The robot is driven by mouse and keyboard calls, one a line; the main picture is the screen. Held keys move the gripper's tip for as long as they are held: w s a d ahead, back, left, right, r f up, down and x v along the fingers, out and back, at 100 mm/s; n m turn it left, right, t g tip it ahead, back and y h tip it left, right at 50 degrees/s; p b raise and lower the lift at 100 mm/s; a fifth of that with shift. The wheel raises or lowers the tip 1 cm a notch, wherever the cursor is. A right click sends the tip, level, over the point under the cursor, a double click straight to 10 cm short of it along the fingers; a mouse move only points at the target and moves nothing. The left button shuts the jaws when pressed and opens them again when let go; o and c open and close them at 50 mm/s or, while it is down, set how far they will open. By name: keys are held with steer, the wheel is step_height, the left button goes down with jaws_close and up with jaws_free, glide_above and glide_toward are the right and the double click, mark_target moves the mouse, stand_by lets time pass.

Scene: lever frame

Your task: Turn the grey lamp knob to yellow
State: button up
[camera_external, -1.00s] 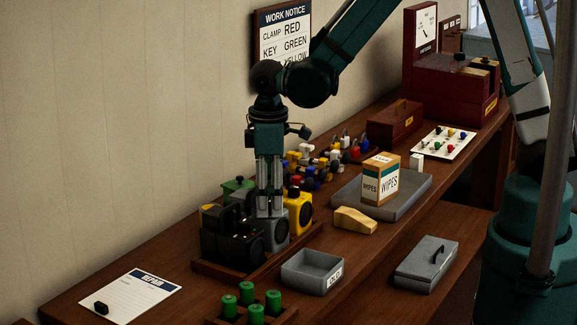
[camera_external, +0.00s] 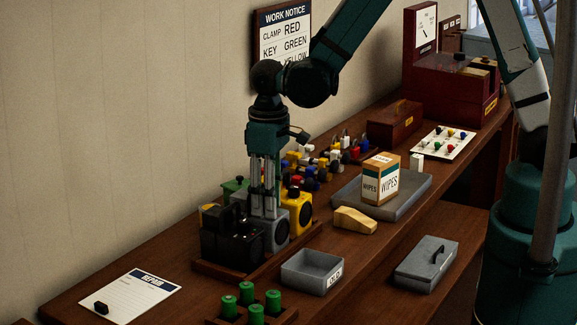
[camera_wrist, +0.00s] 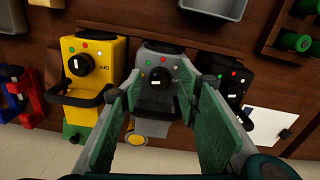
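The grey lamp (camera_external: 278,232) stands between the yellow lamp (camera_external: 300,208) and the black lamp (camera_external: 228,246). In the wrist view, the grey lamp (camera_wrist: 165,62) has a dark round knob (camera_wrist: 159,77) with a white mark, and small coloured dots near it. Which dot the mark points to is too small to tell. My gripper (camera_wrist: 161,84) is open, pointing down, with green-padded fingers on either side of the grey lamp around its knob area. Contact with the knob cannot be told. In the external view, my gripper (camera_external: 264,214) is over the grey lamp.
The yellow lamp (camera_wrist: 88,65) and black lamp (camera_wrist: 222,70) stand close on either side. A grey open bin (camera_external: 312,271) and green cylinders (camera_external: 247,294) are in front. A notice sheet (camera_external: 138,297) lies at left. Coloured clamps (camera_external: 325,162) stand behind.

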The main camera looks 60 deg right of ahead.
step_height(320, 180, up, 8)
steer(key=shift+f, duration=0.15)
steer(key=shift+s+d+r+t+b, duration=1.5)
steer(key=shift+s+d+r+b, duration=0.7)
steer(key=shift+s+d+r, duration=1.75)
steer(key=s+d+r+m+t+b, duration=0.1)
steer(key=s+d+t+b, duration=0.2)
steer(key=s+d, duration=0.4)
steer(key=shift+s+d+r+m+b, duration=0.3)
steer(key=shift+s+b, duration=0.6)
steer(key=shift+s, duration=1.25)
steer(key=shift+s+t, duration=0.2)
steer(key=shift+t, duration=0.1)
steer(key=shift+s+d+f+t+b, duration=0.15)
steer(key=shift+s+d+b, duration=0.05)
steer(key=shift+s, duration=0.25)
steer(key=shift+s+d+f+t+b, duration=0.1)
steer(key=shift+s+d+t+b, duration=0.1)
steer(key=shift+s, duration=0.2)
